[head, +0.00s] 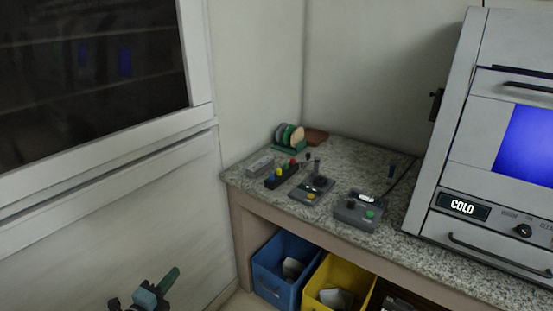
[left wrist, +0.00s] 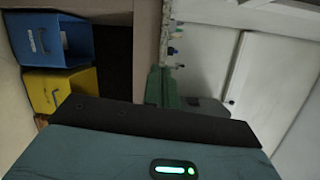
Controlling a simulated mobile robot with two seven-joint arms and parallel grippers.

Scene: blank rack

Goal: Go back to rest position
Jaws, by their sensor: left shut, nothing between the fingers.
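My left gripper (head: 169,281) shows at the bottom left of the head view, teal and dark, in front of the white cabinet and well apart from the counter. It is shut and empty. In the left wrist view my left gripper's green fingers (left wrist: 168,88) show together near the middle, with nothing between them. My right gripper is in neither view.
A speckled counter (head: 345,150) carries small devices, a rack of discs (head: 289,137) and a grey machine (head: 480,150) reading COLD. Below stand a blue bin (head: 268,277) and a yellow bin (head: 318,291), both holding pale items. Floor beside the cabinet (head: 110,215) is barely visible.

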